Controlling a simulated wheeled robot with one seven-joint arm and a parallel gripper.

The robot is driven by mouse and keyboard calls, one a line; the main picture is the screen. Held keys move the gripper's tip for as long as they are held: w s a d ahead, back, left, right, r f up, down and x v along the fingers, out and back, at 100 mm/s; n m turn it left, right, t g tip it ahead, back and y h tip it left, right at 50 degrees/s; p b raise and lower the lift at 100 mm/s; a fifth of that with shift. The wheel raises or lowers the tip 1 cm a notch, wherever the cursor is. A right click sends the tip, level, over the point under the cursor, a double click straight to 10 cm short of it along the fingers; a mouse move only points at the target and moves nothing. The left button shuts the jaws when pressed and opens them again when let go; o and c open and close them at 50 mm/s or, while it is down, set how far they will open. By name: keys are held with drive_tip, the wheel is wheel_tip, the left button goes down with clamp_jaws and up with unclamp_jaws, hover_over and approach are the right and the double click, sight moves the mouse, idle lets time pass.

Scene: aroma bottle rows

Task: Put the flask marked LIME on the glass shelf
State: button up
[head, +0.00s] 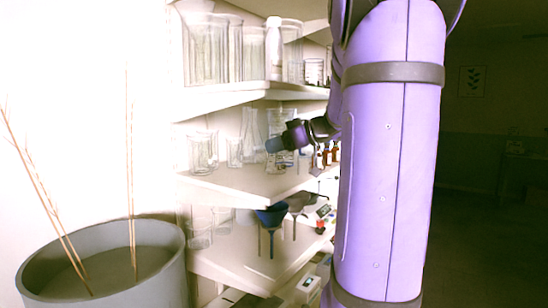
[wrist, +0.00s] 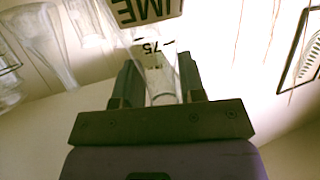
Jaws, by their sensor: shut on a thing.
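My gripper (head: 275,145) reaches in from the right over the middle shelf (head: 250,186), among the glassware there. In the wrist view its two fingers are shut around the narrow clear neck of the flask marked LIME (wrist: 160,82). The label shows upside down at the top edge, with the letters IME and the mark 75 readable. In the head view the held flask is hard to tell from the clear glass around it. I cannot tell whether its base touches the shelf.
Clear beakers (head: 203,152) stand left of my gripper on the middle shelf, and small brown bottles (head: 327,154) stand to its right. More glassware (head: 212,50) fills the shelf above. Funnels (head: 271,216) hang below. A grey planter (head: 105,270) stands at front left.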

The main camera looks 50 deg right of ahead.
drive_tip(key=shift+w+d+f, duration=0.8)
drive_tip(key=shift+d+f, duration=0.05)
drive_tip(key=shift+f, duration=0.15)
drive_tip(key=shift+w+d+f, duration=0.8)
drive_tip(key=shift+f, duration=0.2)
drive_tip(key=o, duration=0.9)
drive_tip(key=shift+f, duration=0.1)
drive_tip(key=shift+s+d+r, duration=0.15)
drive_tip(key=shift+s+r, duration=0.1)
drive_tip(key=v, duration=1.1)
drive_tip(key=shift+s, duration=0.2)
